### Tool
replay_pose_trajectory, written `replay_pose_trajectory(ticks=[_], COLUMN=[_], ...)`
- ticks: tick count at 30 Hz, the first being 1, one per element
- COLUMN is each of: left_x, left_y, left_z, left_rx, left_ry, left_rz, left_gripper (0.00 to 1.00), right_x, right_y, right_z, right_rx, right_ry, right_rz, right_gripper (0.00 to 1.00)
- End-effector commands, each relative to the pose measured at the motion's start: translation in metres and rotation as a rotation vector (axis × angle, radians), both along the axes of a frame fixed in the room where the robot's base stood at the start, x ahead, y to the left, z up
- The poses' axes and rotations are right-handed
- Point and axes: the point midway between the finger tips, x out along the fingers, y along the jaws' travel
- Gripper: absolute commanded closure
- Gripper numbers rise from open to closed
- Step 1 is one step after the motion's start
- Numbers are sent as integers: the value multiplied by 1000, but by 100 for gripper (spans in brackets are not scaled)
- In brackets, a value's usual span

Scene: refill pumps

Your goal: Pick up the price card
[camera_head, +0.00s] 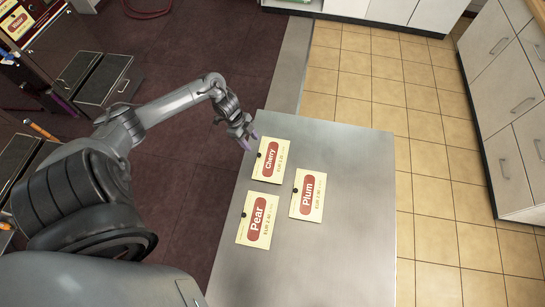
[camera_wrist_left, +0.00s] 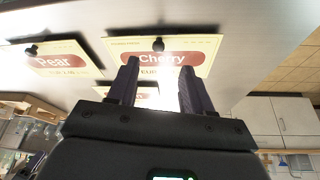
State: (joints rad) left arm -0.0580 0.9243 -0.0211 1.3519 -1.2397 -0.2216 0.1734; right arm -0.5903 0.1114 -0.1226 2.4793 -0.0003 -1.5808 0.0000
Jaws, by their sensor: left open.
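Three cream price cards with red labels lie on the grey metal counter (camera_head: 350,150). The Cherry card (camera_head: 270,160) is nearest my left gripper (camera_head: 250,139), the Plum card (camera_head: 308,196) is to its lower right, and the Pear card (camera_head: 257,221) is below. My left gripper is open at the counter's left edge, beside the Cherry card's upper left side. In the left wrist view its fingers (camera_wrist_left: 159,70) overlap the lower part of the Cherry card (camera_wrist_left: 205,48); I cannot tell whether they touch. The Pear card (camera_wrist_left: 58,60) is left there. My right gripper is out of view.
Each card has a small black round piece at its edge. Right of the counter is a tan tiled floor (camera_head: 430,190) with drawer cabinets (camera_head: 510,110) beyond. Dark flooring (camera_head: 190,190) lies to the left. The counter right of the cards is clear.

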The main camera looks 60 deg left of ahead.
Motion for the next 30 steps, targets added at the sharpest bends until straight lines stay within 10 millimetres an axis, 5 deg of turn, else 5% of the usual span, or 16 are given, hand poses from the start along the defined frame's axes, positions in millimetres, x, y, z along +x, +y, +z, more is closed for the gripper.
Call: replay_pose_trajectory(ticks=[21,30], left_x=[12,13], left_y=[-28,-30], left_z=[-62,-69], left_rx=[-1,1], left_ry=[0,0], left_rz=[1,0], left_gripper=[50,50], right_x=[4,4], right_y=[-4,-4], right_z=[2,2], right_rx=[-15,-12], right_ry=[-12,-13], right_rz=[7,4], right_gripper=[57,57])
